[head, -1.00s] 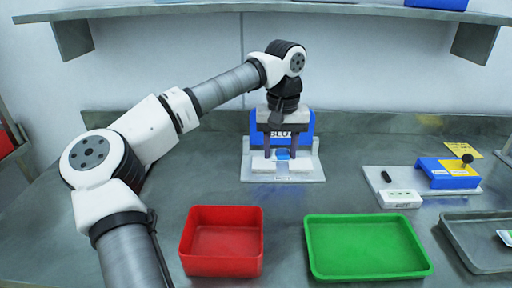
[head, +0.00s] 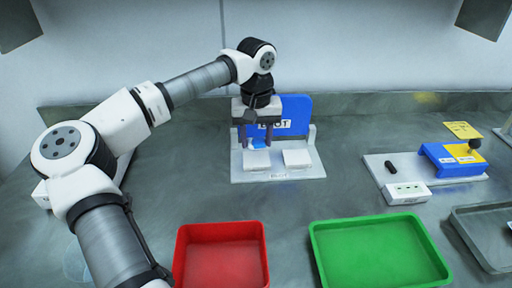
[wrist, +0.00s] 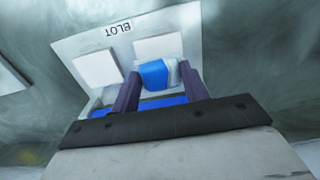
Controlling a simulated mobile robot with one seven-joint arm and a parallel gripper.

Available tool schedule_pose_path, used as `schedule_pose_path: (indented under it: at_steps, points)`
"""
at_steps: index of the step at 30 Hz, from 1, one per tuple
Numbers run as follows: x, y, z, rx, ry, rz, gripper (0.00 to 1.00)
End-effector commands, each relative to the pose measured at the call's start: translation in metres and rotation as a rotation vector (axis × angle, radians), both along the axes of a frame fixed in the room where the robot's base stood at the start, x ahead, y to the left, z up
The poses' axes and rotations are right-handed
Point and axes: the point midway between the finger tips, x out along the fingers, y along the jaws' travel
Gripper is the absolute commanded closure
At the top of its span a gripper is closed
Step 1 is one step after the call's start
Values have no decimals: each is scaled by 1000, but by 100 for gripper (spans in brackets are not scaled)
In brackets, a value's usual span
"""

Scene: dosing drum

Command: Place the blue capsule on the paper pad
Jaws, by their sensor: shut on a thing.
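My gripper (head: 257,140) is shut on the blue capsule (head: 257,144), which has a blue part and a pale end. In the wrist view the capsule (wrist: 154,74) lies between the two dark fingers. Two white paper pads lie on a light plate labelled BLOT: the left pad (head: 257,161) and the right pad (head: 298,158). In the head view the gripper is at the left pad, which the wrist view shows just beyond the capsule (wrist: 157,45). I cannot tell whether the capsule touches the pad.
A blue upright panel (head: 297,108) stands behind the pads. A red bin (head: 222,262) and a green tray (head: 378,250) are at the front. A blue and yellow device (head: 455,158), a black piece (head: 390,167) and a white block (head: 407,193) are at the right.

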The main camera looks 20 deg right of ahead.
Motion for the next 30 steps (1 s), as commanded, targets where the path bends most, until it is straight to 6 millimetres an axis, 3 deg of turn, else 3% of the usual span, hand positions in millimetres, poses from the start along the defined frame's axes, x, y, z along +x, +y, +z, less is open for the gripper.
schedule_pose_path:
  at_steps: [9, 20, 21, 24, 26, 30]
  points:
    - [-1, 0, -36, -2, 2, -1, 76]
    - [0, 0, -42, 0, 0, 0, 76]
    - [0, 0, -43, 0, 0, 0, 54]
    - [0, 0, -42, 0, 0, 0, 41]
    - [0, 0, -42, 0, 0, 0, 33]
    - [0, 0, -41, -1, 0, 0, 33]
